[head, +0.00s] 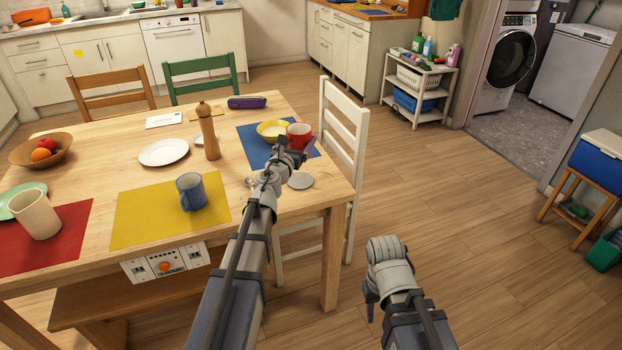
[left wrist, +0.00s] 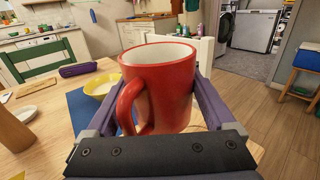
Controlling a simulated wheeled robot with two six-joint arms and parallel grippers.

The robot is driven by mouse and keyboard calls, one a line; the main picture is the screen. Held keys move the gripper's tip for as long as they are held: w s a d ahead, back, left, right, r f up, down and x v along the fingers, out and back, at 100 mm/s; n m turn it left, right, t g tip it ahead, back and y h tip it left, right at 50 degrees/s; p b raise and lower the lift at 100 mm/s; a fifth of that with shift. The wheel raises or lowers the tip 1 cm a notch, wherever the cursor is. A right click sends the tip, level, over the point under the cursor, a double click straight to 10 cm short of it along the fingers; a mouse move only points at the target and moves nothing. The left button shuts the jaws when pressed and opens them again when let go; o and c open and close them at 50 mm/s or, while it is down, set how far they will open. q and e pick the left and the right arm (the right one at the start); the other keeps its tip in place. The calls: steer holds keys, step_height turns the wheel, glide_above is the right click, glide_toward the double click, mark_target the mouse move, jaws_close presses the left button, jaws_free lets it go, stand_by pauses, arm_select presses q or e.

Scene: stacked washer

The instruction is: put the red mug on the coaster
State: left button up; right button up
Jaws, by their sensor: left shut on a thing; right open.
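The red mug (head: 299,134) is upright over the blue placemat (head: 256,152) near the table's right end. My left gripper (head: 298,150) is shut on it; in the left wrist view the red mug (left wrist: 160,90) stands between the two purple fingers, its handle toward the camera's left. I cannot tell whether its base touches the mat. A round grey coaster (head: 300,181) lies on the bare wood nearer me, just right of my left wrist. My right gripper (head: 370,300) is open and empty, low beside the table, over the floor.
A yellow bowl (head: 272,130) sits just left of the mug. A blue mug (head: 190,192) stands on the yellow placemat (head: 135,218). A wooden pepper mill (head: 208,132) and white plate (head: 163,152) stand farther left. A white chair (head: 343,130) is close behind the table's right edge.

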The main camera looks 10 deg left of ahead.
arm_select(q)
steer(key=b, duration=1.1)
glide_above(299, 181)
steer(key=shift+w+f, duration=0.15)
steer(key=shift+f, duration=4.85)
steer(key=shift+r+p, duration=0.1)
steer(key=shift+p, duration=0.25)
steer(key=o, duration=1.4)
steer(key=shift+f, duration=0.2)
steer(key=shift+o, duration=0.9)
steer(key=shift+r, duration=0.1)
steer(key=shift+r, duration=0.1)
